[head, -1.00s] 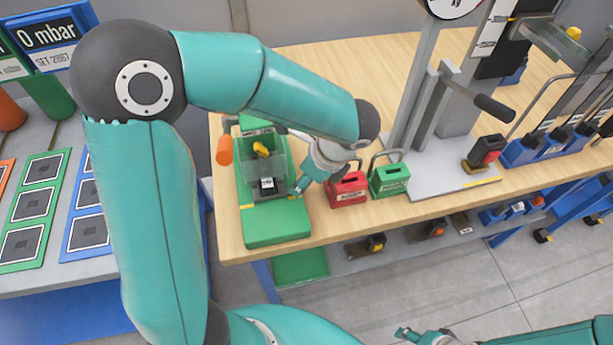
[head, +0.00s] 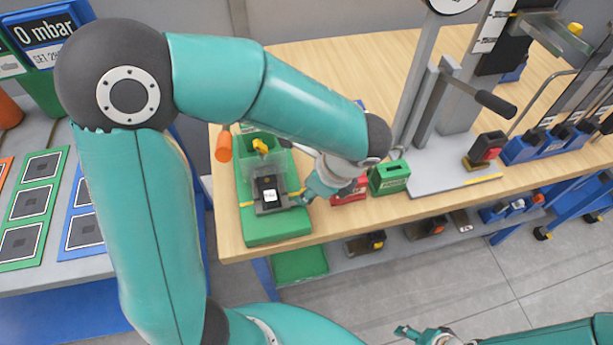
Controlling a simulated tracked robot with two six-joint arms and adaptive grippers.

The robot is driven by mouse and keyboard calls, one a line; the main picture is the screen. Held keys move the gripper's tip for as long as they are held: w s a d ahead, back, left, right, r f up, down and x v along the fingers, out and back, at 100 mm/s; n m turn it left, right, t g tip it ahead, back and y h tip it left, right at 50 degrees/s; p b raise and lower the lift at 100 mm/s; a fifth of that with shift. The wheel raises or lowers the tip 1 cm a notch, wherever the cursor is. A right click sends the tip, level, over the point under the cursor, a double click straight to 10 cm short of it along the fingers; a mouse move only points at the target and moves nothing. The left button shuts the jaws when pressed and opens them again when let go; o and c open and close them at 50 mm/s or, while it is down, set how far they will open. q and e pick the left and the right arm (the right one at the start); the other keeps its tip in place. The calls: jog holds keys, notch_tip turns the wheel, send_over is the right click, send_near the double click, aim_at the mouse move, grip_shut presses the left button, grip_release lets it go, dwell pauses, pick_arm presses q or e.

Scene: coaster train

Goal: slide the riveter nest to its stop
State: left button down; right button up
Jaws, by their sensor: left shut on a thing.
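The green riveter (head: 262,229) stands on the wooden bench, with an orange knob (head: 223,147) at its back left. Its dark nest (head: 269,186), carrying a black part with a white label, sits at the front of the clear guard (head: 252,170). My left gripper (head: 302,197) is at the nest's right side, shut on the nest's edge, where a yellow bit shows. Its wrist hides part of the grip. My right gripper (head: 408,333) shows only partly at the bottom edge, and its jaws cannot be made out.
A red box (head: 347,194), partly hidden by my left wrist, and a green box (head: 390,177) stand close to the right. A lever press with a grey base (head: 440,181) is further right. The bench's front edge lies just before the riveter.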

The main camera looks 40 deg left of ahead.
pick_arm(q)
jog(key=s+d, duration=0.3)
jog(key=shift+s+d, duration=0.1)
jog(key=shift+d, duration=0.3)
jog(key=c, duration=0.9)
grip_release()
jog(key=shift+s+d, duration=0.1)
jog(key=shift+d, duration=0.05)
jog(key=v, duration=1.1)
jog(key=shift+r, duration=0.45)
